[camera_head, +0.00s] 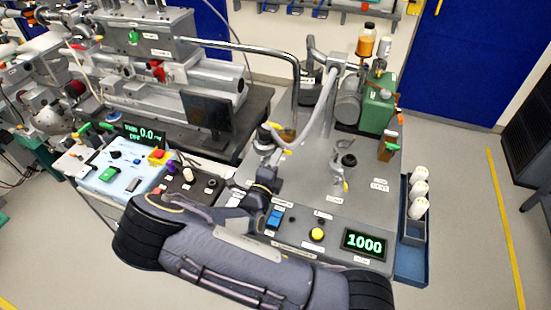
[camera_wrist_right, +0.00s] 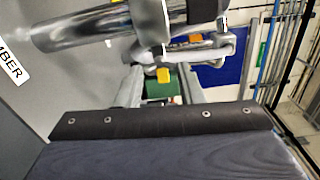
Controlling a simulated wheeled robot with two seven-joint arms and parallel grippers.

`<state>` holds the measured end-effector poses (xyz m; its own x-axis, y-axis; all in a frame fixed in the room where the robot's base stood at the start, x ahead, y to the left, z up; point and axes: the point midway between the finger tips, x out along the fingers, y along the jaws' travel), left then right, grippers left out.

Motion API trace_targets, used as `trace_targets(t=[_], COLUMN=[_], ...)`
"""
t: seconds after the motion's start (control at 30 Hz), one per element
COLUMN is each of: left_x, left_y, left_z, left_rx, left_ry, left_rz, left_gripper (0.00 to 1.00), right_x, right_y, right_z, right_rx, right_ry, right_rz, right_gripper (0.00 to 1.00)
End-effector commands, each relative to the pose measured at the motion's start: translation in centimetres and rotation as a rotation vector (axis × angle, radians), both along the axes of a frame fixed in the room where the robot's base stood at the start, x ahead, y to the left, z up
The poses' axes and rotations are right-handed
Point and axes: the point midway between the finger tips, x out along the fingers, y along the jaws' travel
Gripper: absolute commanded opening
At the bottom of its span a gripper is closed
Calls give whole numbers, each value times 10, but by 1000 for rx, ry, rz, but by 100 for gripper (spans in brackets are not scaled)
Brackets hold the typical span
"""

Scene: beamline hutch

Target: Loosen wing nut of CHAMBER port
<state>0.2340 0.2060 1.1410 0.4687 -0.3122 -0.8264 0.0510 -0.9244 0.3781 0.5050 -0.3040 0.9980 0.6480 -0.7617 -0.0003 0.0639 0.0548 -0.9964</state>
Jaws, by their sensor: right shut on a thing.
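The CHAMBER port (camera_head: 264,139) stands up from the grey bench panel, with the grey hose joined at its top. In the right wrist view part of its label (camera_wrist_right: 12,62) shows at the left, beside a shiny metal pipe (camera_wrist_right: 80,25). A metal clamp (camera_wrist_right: 200,48) sits around the pipe's end. My right gripper (camera_head: 268,160) is at the port, reaching up from below. My left gripper is not in view.
A second port (camera_head: 348,160) with a hanging clamp (camera_head: 341,180) stands to the right. A green pump (camera_head: 376,103) is behind it. The front panel holds a yellow button (camera_head: 317,234) and a display reading 1000 (camera_head: 364,243). The curved hose (camera_head: 325,105) arches above the bench.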

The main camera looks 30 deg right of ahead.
Motion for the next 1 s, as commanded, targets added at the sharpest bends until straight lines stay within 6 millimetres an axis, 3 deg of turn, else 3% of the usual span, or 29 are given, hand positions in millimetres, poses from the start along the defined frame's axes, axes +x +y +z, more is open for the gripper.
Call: trace_targets(t=[0.13,0.17,0.33,0.67,1.0], left_x=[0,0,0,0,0], left_y=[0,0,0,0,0], left_z=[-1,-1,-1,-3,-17], left_rx=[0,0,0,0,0], left_ry=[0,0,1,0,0], left_rz=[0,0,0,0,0], left_gripper=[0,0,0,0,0], right_x=[0,0,0,-3,-38], right_y=[0,0,0,4,46], right_z=[0,0,0,-1,-2], right_rx=[0,0,1,2,3], right_ry=[-3,-3,-3,-3,-4], right_rz=[0,0,0,2,4], right_gripper=[11,36,56,56,56])
